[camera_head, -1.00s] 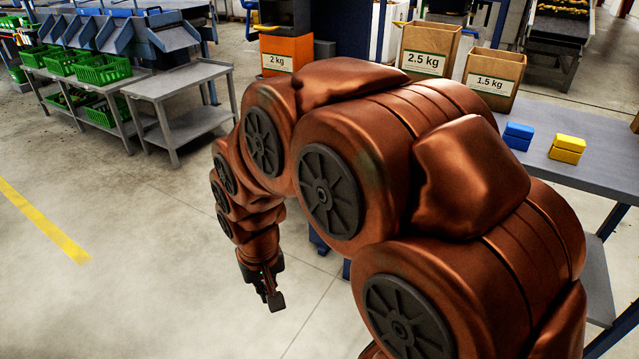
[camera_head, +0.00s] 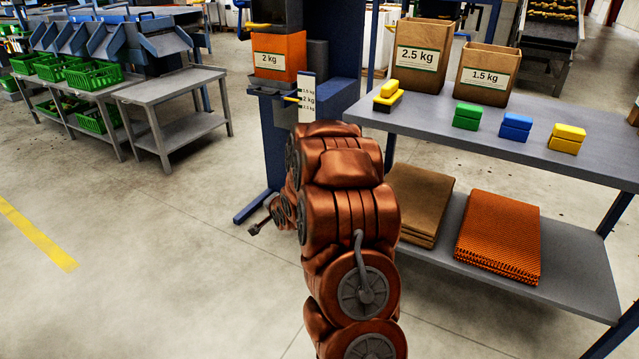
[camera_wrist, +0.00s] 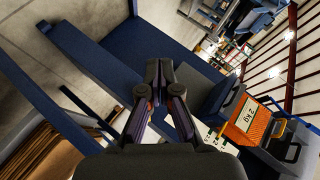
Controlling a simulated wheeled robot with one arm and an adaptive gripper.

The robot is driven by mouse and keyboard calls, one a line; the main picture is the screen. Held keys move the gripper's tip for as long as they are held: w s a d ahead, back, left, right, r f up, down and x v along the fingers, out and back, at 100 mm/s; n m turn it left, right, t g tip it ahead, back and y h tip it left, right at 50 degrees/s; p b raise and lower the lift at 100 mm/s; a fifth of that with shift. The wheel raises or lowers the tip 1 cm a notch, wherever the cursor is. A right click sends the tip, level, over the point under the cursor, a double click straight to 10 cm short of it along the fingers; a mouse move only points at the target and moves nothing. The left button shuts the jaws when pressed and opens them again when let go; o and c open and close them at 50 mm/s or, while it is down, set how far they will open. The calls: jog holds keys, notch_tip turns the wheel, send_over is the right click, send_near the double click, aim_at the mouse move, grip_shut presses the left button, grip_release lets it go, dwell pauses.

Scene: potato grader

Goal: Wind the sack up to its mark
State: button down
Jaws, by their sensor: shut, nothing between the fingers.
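The orange sack (camera_head: 280,50) with a 2 kg label hangs at the blue stand (camera_head: 290,150), below a dark hopper. It also shows tilted in the wrist view (camera_wrist: 240,122). A white scale plate (camera_head: 307,90) beside it carries several weight marks, with 2 kg in the middle. A small yellow pointer (camera_head: 291,99) lies just left of the 2 kg mark. In the wrist view my gripper (camera_wrist: 159,70) is shut and empty. I cannot make out a winding handle.
A grey table (camera_head: 400,117) at right bears two paper bags, 2.5 kg (camera_head: 420,60) and 1.5 kg (camera_head: 484,75), and coloured blocks. Its lower shelf (camera_head: 560,265) holds a brown stack (camera_head: 425,195) and an orange stack (camera_head: 500,235). Open floor (camera_head: 150,260) lies to the left.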

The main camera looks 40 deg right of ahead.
jog(key=s+d+f+m+t+h+b, duration=0.2)
jog(key=s+d+f+m+t+h, duration=0.3)
jog(key=d, duration=0.5)
jog(key=s+d+f+m+t+h+b, duration=0.2)
jog(key=s+d+f+m+h, duration=0.15)
jog(key=d+m, duration=0.55)
jog(key=w+d+r+b, duration=0.2)
jog(key=w, duration=0.3)
jog(key=w+d+r+n+b, duration=0.1)
jog(key=w+d+r+b, duration=0.1)
jog(key=w, duration=0.4)
jog(key=shift+d+r+b, duration=0.25)
jog(key=shift+r+b, duration=0.15)
jog(key=shift+r, duration=0.3)
jog(key=shift+y, duration=0.25)
